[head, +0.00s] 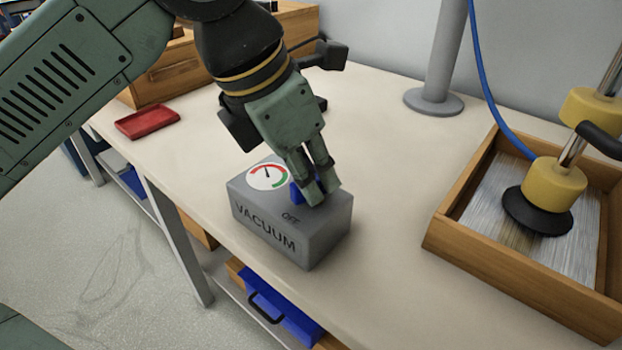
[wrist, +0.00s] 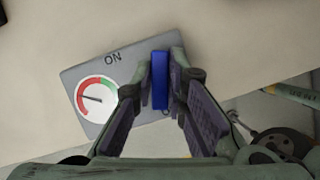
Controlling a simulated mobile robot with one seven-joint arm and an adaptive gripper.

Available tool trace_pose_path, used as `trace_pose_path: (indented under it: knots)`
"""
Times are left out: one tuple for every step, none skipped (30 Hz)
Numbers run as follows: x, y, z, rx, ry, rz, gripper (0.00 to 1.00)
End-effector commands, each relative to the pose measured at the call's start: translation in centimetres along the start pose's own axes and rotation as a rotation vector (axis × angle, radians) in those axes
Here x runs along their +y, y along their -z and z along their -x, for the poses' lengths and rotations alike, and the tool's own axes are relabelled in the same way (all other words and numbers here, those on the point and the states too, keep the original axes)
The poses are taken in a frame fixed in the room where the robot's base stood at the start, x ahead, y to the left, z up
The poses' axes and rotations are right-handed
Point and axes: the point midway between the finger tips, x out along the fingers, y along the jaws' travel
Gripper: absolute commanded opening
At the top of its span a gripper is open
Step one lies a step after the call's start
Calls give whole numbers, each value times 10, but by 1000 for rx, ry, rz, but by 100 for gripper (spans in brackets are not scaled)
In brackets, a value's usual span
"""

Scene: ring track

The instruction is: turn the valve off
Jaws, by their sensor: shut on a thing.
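The grey vacuum box (head: 283,226) stands on the table with VACUUM on its front and OFF on its top near the front edge. In the wrist view the box (wrist: 72,78) shows the word ON. The valve's blue handle (wrist: 160,80) stands upright in that view, between my fingers. In the head view the handle (head: 296,193) is mostly hidden by my fingers. My gripper (head: 317,194) points down over the box and is shut on the handle. A round gauge (head: 268,177) with red and green bands is beside it; its needle points left in the wrist view.
A wooden tray (head: 437,240) with a yellow suction tool (head: 555,186) and blue hose stands at the right. A grey post (head: 434,101) stands at the back. A red dish (head: 147,122) lies at the left. The table around the box is clear.

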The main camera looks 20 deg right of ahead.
Motion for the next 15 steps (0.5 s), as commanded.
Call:
trace_pose_path:
  knots:
    - [0, 1, -1, 2, -20, 38, 0]
    - [0, 1, -1, 2, -30, 59, 0]
    - [0, 1, -1, 1, -41, 88, 0]
    - [0, 1, -1, 2, -49, 109, 0]
    - [0, 1, -1, 2, -57, 128, 0]
    - [0, 1, -1, 2, -67, 152, 0]
    - [-1, 1, -1, 2, -74, 170, 0]
    - [-1, 1, -1, 2, -81, 185, 0]
    - [-1, 0, -1, 1, -89, 206, 0]
    - [-1, 0, 0, 1, -95, 219, 0]
    - [-1, 0, 0, 1, -99, 233, 0]
    - [-1, 0, 0, 0, -105, 248, 0]
    - [-1, 0, 0, 1, -109, 258, 0]
    - [-1, 0, 0, 1, -113, 268, 0]
    - [-1, 0, 0, 1, -118, 279, 0]
